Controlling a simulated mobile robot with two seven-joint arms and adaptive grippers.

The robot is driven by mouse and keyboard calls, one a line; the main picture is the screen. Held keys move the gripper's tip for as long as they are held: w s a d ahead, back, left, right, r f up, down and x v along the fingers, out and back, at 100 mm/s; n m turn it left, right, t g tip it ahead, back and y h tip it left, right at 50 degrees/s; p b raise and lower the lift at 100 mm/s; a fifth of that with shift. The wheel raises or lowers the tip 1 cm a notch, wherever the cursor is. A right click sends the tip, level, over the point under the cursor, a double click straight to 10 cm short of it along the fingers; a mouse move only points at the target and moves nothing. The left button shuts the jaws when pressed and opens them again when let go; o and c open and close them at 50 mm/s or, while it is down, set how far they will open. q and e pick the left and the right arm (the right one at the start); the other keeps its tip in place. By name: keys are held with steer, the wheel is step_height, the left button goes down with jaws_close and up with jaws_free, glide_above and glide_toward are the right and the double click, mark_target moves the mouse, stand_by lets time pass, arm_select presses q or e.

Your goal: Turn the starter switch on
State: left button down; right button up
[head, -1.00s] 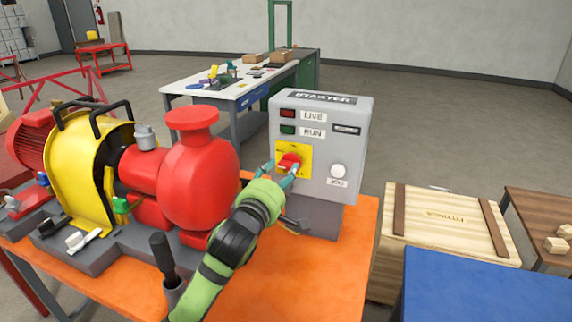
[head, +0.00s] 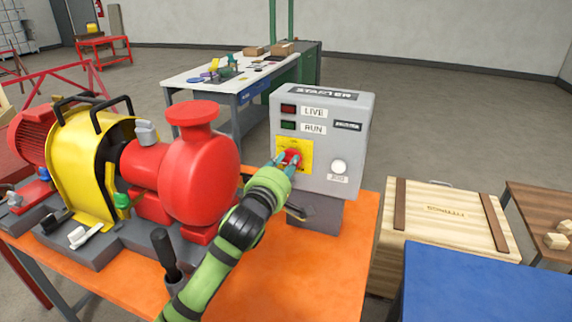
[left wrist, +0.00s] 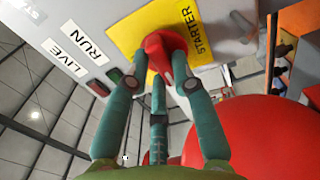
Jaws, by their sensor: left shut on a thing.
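The grey starter box (head: 330,180) stands on the orange bench top behind my arm. On its front is a yellow plate (head: 305,146) with the red starter switch (head: 292,157). My left gripper (head: 285,161) is at the switch with its teal fingers closed around the red knob. The left wrist view shows the fingers (left wrist: 170,85) touching the red knob (left wrist: 160,50) against the yellow plate (left wrist: 196,50). The LIVE lamp (head: 288,109) looks dull red and the RUN lamp (head: 288,126) dark green. My right gripper is not in view.
The red pump (head: 200,170) with its yellow guard (head: 80,165) stands left of my left arm. A wooden crate (head: 445,220) and a blue surface (head: 490,285) lie to the right.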

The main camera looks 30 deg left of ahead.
arm_select(q)
steer(key=m+p, duration=0.2)
steer(key=m, duration=0.1)
steer(key=shift+d+r, duration=0.1)
steer(key=m+p, duration=0.2)
steer(key=m, duration=0.3)
steer(key=m+p, duration=0.2)
steer(key=m, duration=0.2)
steer(key=m+p, duration=0.3)
steer(key=m, duration=0.2)
steer(key=shift+d+f+m, duration=0.15)
steer(key=shift+f+m, duration=0.15)
steer(key=shift+f, duration=0.05)
stand_by(0.4)
steer(key=c, duration=1)
jaws_free()
steer(key=shift+c, duration=0.2)
steer(key=v, duration=1.2)
